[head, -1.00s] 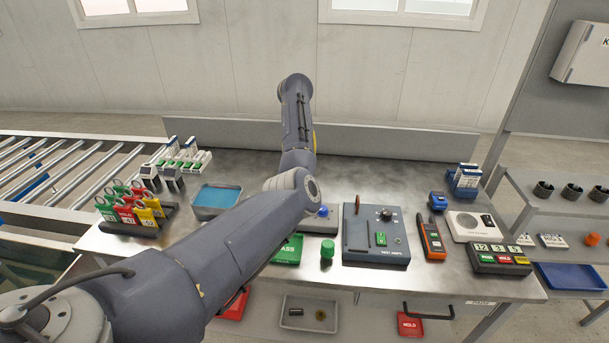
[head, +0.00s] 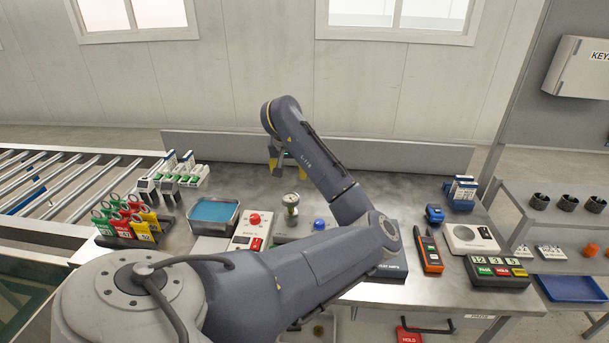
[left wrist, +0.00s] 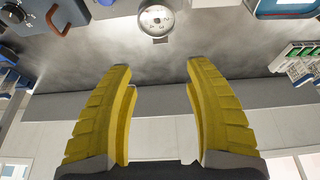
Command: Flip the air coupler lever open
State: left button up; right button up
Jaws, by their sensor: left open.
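I cannot make out the air coupler or its lever; my left arm covers part of the bench. My left gripper (head: 273,162) is over the back of the bench, near the low back wall, with yellow fingers. In the left wrist view the gripper (left wrist: 160,72) is open with nothing between its fingers. A round gauge (left wrist: 156,20) lies beyond the fingertips there; the gauge (head: 291,201) also stands upright in the head view, in front of the gripper. A blue knob (head: 319,224) is to its right. My right gripper is not in view.
A control box with a red button (head: 254,219) and a blue tray (head: 236,213) stand left of the gauge. An orange meter (head: 430,254) is at the right. The bench's back strip is clear.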

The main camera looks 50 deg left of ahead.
pick_arm(q)
jog(key=x, duration=1.7)
jog(key=shift+a+f, duration=0.1)
jog(key=shift+a, duration=0.05)
grip_shut()
